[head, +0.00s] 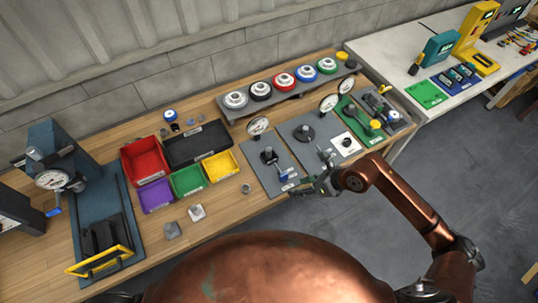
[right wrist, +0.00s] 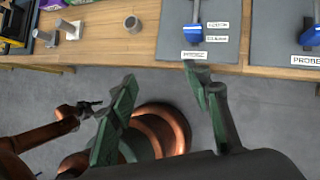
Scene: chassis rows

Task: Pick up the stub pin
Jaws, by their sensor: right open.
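Several small grey metal parts lie near the bench's front edge, and I cannot tell for sure which is the stub pin. A short round grey piece (head: 246,188) stands left of the grey gauge plate; it also shows as a short cylinder in the right wrist view (right wrist: 132,24). Two more parts, a pale one (head: 197,212) and a darker one (head: 172,230), sit further left. My right gripper (head: 322,182) is open and empty, off the bench's front edge beside the plates; its fingers show in the right wrist view (right wrist: 160,75). My left gripper (right wrist: 88,107) seems to show there, too small to read.
Red (head: 148,166), purple, green and yellow bins stand behind the small parts. A grey plate (head: 262,178) with a dial gauge and blue-handled clamp lies to their right. A press stands at the left, and a yellow-handled fixture (head: 98,262) at the front left.

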